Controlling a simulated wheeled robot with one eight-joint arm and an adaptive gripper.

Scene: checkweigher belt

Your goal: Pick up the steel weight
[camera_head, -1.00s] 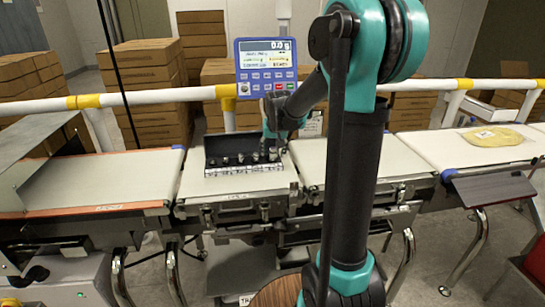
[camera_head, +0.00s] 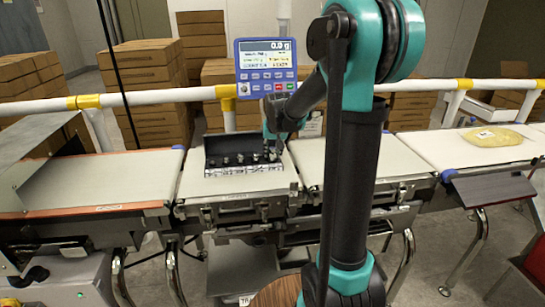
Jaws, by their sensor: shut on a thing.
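A black case (camera_head: 222,148) with its lid open stands on the middle belt section. Several small steel weights (camera_head: 240,158) sit in a row inside it. My gripper (camera_head: 271,152) is at the right end of the case, pointing down, shut on a steel weight. That weight is mostly hidden by the fingers and too small to make out clearly. I cannot tell whether it is clear of its slot.
A blue display (camera_head: 266,68) reading near zero stands behind the case. A white rail (camera_head: 160,97) with yellow joints runs behind the belts. A yellow bag (camera_head: 492,136) lies on the right belt (camera_head: 430,150). The left belt (camera_head: 110,178) is bare.

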